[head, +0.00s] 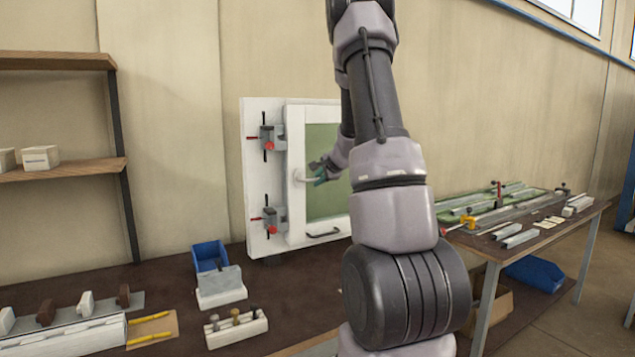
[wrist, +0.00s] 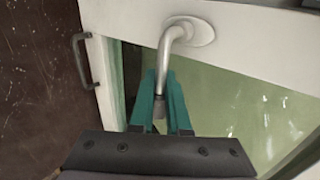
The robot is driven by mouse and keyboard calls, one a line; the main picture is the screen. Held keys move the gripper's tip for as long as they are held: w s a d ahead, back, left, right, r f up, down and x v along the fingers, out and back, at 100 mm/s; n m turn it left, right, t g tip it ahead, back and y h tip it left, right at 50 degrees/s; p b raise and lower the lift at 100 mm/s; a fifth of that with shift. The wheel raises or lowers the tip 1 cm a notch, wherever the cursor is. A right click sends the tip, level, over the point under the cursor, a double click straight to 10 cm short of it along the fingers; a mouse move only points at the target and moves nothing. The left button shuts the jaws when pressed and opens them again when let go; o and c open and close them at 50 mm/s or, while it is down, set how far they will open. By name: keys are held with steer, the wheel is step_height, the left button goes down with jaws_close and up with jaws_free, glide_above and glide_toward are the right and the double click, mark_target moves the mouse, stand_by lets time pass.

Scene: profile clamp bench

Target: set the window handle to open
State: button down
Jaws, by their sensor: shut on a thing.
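The window (head: 322,150) has a white frame and a green pane, and stands upright on a white board at the back of the bench. Its handle (head: 300,178) is on the left stile, and the lever points right, roughly level, in the head view. In the wrist view the grey handle (wrist: 177,38) bends out from an oval plate on the white frame. My gripper (head: 321,174), with green fingers, is at the lever's free end. In the wrist view my gripper (wrist: 163,98) is shut around that end, with a finger on each side. The fingers partly hide the lever tip.
Two red-tipped clamps (head: 268,140) sit on the board left of the window. A dark pull bar (head: 323,233) is low on the window. A blue bin (head: 209,256) and blocks stand on the bench. The side table (head: 500,222) holds profiles. My arm hides the window's right side.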

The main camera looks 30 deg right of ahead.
steer(key=shift+d+r, duration=0.15)
steer(key=shift+d, duration=0.2)
steer(key=c, duration=0.8)
jaws_free()
steer(key=shift+s, duration=0.1)
steer(key=v, duration=1)
steer(key=shift+s+a+r, duration=0.15)
steer(key=shift+s+a, duration=0.1)
steer(key=shift+a, duration=0.05)
